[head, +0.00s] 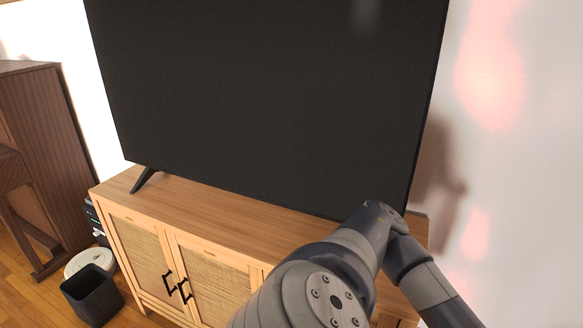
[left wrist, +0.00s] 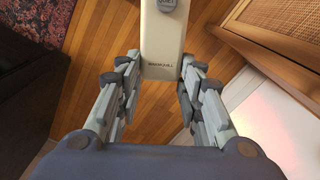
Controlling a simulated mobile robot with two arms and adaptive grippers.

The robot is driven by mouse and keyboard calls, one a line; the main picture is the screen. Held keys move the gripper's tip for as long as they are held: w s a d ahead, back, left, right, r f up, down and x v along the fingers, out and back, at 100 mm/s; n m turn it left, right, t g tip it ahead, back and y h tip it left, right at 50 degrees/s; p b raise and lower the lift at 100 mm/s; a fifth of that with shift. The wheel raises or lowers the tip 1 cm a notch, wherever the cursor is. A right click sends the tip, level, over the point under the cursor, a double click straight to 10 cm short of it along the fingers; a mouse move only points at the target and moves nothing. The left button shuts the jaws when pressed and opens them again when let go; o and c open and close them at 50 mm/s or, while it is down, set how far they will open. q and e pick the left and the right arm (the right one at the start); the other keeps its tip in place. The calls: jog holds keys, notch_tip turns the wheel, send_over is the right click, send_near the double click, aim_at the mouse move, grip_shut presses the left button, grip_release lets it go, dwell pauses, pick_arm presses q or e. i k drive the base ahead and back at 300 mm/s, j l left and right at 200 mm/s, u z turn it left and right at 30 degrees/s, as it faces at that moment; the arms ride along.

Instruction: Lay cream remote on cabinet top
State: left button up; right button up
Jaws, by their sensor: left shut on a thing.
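One of my arms covers the right part of the cabinet in the head view. The remote and both grippers are out of the head view.
A large black television (head: 265,95) stands over the cabinet top, leaving a bare strip in front. A black bin (head: 92,295) and a round white device (head: 88,263) are on the floor at left, near dark wooden furniture (head: 40,150). A wall is at right.

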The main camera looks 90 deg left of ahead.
aim_at(282, 250)
jog(key=k+j+u, duration=0.1)
jog(key=k+j, duration=0.45)
jog(key=j, duration=0.2)
jog(key=k+j+u, duration=0.15)
jog(key=k+j, duration=0.4)
jog(key=j, duration=0.2)
jog(key=u, duration=0.05)
